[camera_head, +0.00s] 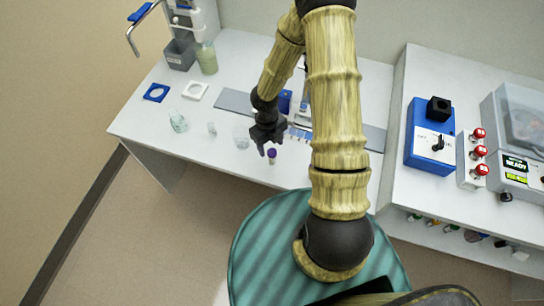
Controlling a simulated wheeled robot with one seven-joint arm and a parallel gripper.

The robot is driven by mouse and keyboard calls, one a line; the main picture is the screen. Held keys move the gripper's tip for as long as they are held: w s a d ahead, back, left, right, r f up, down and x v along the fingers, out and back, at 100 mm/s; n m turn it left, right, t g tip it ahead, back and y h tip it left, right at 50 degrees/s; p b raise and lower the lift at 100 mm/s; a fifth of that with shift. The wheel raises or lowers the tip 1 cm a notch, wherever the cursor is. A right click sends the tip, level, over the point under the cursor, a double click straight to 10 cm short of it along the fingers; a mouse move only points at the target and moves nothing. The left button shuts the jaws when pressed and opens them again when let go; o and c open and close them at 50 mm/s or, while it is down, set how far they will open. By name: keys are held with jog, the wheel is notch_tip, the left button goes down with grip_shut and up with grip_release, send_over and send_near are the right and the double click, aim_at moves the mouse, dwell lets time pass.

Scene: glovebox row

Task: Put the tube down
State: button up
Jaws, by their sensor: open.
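A small tube with a purple cap (271,154) is near the front edge of the white bench, just below my gripper in the picture. It looks upright, and its pale lower part is hard to see. My gripper (268,146) is dark and open, with its fingertips close to the cap. I cannot tell whether a finger touches the tube.
A clear beaker (241,138) and small glassware (179,121) stand to the left. A blue square holder (156,92) and a white one (195,90) lie behind. A blue switch box (430,137) stands on the right bench. Bare bench lies left of the tube.

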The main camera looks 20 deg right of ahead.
aim_at(272, 151)
jog(key=shift+f, duration=0.15)
jog(key=shift+s+d+f, duration=0.1)
jog(key=shift+f, duration=1.25)
jog(key=shift+s+d+f, duration=0.1)
jog(key=shift+f, duration=1.2)
jog(key=c, duration=1.1)
jog(key=shift+c, duration=0.2)
jog(key=shift+r, duration=0.15)
notch_tip(272, 151, up, 10)
jog(key=shift+f+p, duration=0.1)
jog(key=shift+p, duration=0.45)
